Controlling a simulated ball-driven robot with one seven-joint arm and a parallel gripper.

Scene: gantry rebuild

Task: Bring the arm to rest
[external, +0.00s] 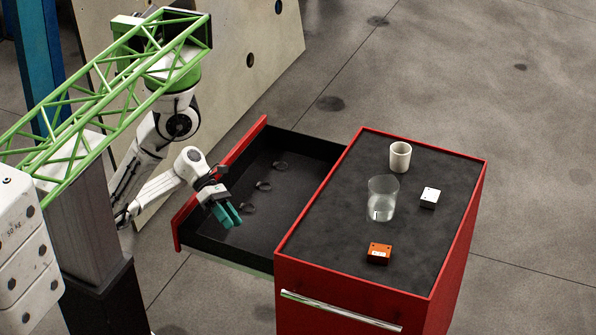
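My gripper (228,214) hangs over the near-left part of the open drawer (192,238), pointing down and to the right. Its teal fingers look a little apart, but they are too small to tell whether they are open or shut. I see no object between them. My white arm bends down from the upper left to the drawer. Several dark rings (264,186) lie on the drawer's black floor near the gripper.
The drawer sticks out left of a red cabinet (466,225) with a black top. A perforated panel (262,40) stands behind.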

